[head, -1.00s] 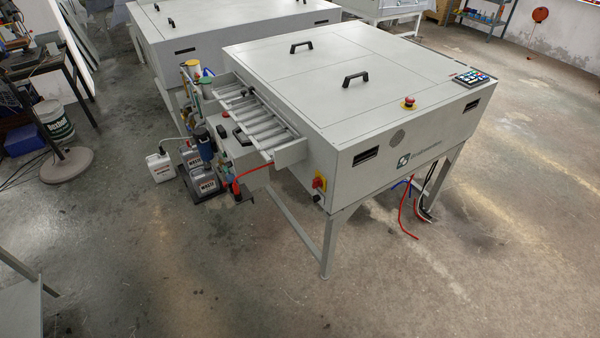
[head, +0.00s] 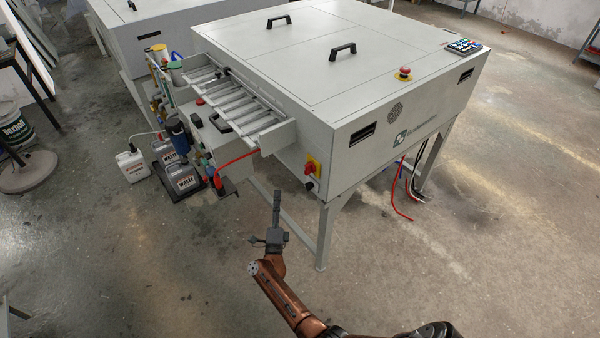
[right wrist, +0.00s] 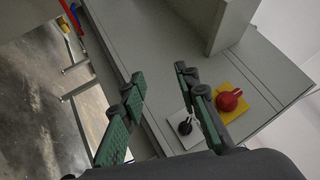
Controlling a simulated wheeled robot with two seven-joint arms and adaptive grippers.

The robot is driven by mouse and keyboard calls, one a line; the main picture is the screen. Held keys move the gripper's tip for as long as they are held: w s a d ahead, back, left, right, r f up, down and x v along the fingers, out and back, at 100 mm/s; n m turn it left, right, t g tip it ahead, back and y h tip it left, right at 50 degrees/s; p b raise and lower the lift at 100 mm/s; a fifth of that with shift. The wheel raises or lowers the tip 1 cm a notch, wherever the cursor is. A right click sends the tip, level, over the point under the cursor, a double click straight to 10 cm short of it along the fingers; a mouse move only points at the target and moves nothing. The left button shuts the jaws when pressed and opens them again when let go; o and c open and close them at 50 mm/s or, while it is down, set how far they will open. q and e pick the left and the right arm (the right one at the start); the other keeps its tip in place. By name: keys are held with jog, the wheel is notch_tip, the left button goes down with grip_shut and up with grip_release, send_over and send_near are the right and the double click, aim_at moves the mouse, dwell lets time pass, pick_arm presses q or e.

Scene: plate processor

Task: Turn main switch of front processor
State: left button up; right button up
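The front processor (head: 365,105) is a large pale grey box on legs. Its main switch (head: 311,168) is a red knob on a yellow plate, low on the side near the front corner. It also shows in the right wrist view as a red knob (right wrist: 229,99), just right of the right finger. My right gripper (head: 276,204) is in front of and below the switch, apart from it. In the right wrist view my right gripper (right wrist: 160,78) is open with nothing between its green-padded fingers. My left gripper is not in view.
A black knob (right wrist: 185,127) on a white plate sits beside the switch. A roller tray (head: 245,105) juts from the processor's side, with a red hose (head: 237,160) below. Containers (head: 183,178) stand on the floor to the left. A processor leg (head: 325,235) stands near my gripper.

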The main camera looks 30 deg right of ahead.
aim_at(305, 167)
jog(key=s+d+r+m+g+h+b, duration=0.25)
jog(key=r+m+g, duration=0.5)
jog(key=m, duration=0.55)
jog(key=s+d+r+m+g+h+b, duration=0.1)
jog(key=r+m+g+h+b, duration=0.15)
jog(key=r+m+g, duration=0.85)
jog(key=d+f+m, duration=0.1)
jog(key=d, duration=0.1)
jog(key=d+f+m+t, duration=0.1)
jog(key=d+f, duration=0.2)
jog(key=d, duration=0.1)
jog(key=shift+w+d+f+m+t, duration=0.3)
jog(key=shift+f+m+t, duration=0.05)
jog(key=shift+m, duration=0.05)
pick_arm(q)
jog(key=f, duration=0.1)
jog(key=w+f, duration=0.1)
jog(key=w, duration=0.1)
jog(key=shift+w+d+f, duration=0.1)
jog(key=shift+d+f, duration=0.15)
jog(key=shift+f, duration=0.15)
pick_arm(e)
grip_shut()
